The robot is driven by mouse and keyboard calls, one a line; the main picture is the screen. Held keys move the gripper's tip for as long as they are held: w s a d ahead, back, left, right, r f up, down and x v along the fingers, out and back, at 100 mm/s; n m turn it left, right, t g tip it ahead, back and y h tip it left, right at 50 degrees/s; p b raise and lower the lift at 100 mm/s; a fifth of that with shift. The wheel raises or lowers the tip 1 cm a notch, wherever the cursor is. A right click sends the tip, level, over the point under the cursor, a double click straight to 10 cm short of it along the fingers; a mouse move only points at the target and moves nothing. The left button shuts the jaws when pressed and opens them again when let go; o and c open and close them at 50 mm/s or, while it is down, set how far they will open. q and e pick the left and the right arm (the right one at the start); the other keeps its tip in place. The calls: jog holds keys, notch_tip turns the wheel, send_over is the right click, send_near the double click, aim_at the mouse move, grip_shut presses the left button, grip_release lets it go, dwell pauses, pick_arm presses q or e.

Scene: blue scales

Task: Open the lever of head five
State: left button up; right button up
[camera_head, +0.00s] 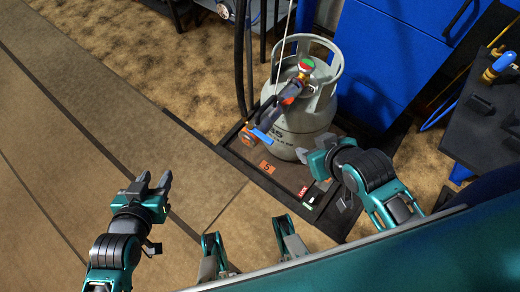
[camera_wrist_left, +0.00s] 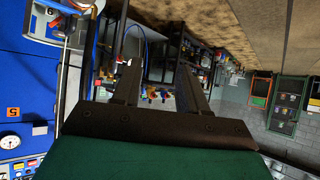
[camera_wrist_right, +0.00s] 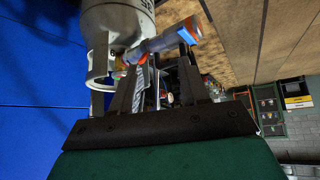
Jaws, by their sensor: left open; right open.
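A grey gas cylinder (camera_head: 292,115) stands on a dark platform with an orange label "5" (camera_head: 267,167). The filling head (camera_head: 288,96) slants across its valve, dark with orange and blue parts. A blue lever (camera_head: 262,135) sticks out at its lower left end. In the right wrist view the filling head (camera_wrist_right: 165,40) crosses near the fingertips; whether they touch it I cannot tell. My right gripper (camera_head: 312,149) is open just right of and below the cylinder. My left gripper (camera_head: 155,179) is open and empty over the floor, well left of the cylinder.
A blue cabinet (camera_head: 385,60) stands behind the cylinder. Dark hoses (camera_head: 243,60) hang at its left. A dark bench (camera_head: 480,120) with a yellow and blue part (camera_head: 498,66) is at the right. The floor at the left is clear.

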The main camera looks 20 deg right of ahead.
notch_tip(320, 180, down, 4)
jog(key=b, duration=0.3)
jog(key=n+t+y+b, duration=0.5)
jog(key=t+y, duration=0.2)
jog(key=y, duration=0.3)
send_near(265, 138)
jog(key=b+x, duration=0.2)
jog(key=x, duration=0.7)
jog(key=shift+w+f, duration=0.1)
jog(key=shift+w+a, duration=0.25)
jog(key=shift+w, duration=0.05)
pick_arm(q)
notch_tip(265, 138, down, 8)
jog(key=w+d+h, duration=0.1)
jog(key=d, duration=0.1)
jog(key=shift+w+d+r, duration=0.15)
jog(key=shift+d, duration=0.05)
